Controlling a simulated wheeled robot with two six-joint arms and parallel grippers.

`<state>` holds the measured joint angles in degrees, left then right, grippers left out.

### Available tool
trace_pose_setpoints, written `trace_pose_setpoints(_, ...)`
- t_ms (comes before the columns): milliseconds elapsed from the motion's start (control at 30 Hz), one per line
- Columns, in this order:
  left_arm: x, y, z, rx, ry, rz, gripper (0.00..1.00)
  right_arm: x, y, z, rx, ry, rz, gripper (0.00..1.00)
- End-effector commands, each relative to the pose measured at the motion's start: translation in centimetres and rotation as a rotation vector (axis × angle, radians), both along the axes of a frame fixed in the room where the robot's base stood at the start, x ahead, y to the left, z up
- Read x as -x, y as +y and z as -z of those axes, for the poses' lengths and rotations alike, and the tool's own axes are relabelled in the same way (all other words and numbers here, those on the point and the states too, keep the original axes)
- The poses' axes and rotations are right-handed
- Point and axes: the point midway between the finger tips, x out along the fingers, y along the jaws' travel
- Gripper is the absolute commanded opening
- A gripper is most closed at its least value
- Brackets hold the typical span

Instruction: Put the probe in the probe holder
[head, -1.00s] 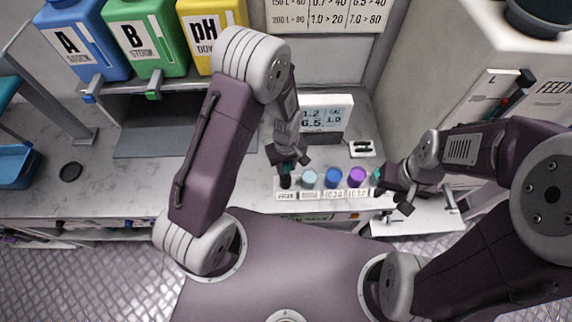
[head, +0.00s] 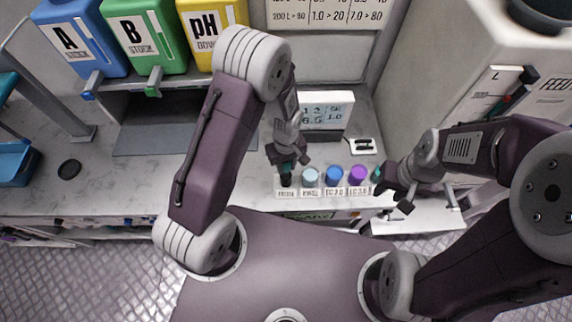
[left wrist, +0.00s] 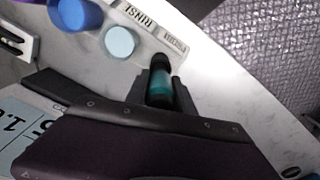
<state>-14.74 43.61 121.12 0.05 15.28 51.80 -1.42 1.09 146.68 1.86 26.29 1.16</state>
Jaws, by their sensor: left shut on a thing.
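My left gripper (head: 287,165) is shut on the probe, a dark stick with a teal band. In the left wrist view the probe (left wrist: 160,88) sits between the fingers, its black end toward the label strip. In the head view the probe's dark lower part (head: 286,181) shows under the fingers, at the left end of the row of cups, above the leftmost label. The probe holder itself is hidden behind the probe and fingers; I cannot tell whether the probe is inside it. My right gripper (head: 392,194) is at the right end of the row; its jaw opening is unclear.
A pale blue rinse cup (head: 310,177), a blue cup (head: 334,176) and a purple cup (head: 357,176) stand right of the probe. A meter with a display (head: 326,112) stands behind. Blue, green and yellow jugs stand at back left. The counter's left part is mostly clear.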

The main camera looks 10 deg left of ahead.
Motion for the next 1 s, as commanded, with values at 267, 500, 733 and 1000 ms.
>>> trace_pose_setpoints(267, 0.0, 0.0, 0.1, 0.0, 0.0, 0.0, 0.55, 0.0, 0.0, 0.1, 0.0, 0.0, 0.0, 0.36)
trace_pose_setpoints(500, 0.0, 0.0, 0.1, 0.0, 0.0, 0.0, 0.55, 0.0, 0.0, 0.1, 0.0, 0.0, 0.0, 0.36)
trace_pose_setpoints(733, -0.2, 0.0, -2.5, 0.002, -0.007, 0.0, 0.55, 0.0, 0.0, 0.7, 0.0, 0.0, 0.0, 0.36)
trace_pose_setpoints(1000, -0.1, 0.0, -7.6, 0.002, -0.005, 0.0, 0.55, 0.0, 0.0, 1.4, 0.0, 0.0, 0.0, 0.36)
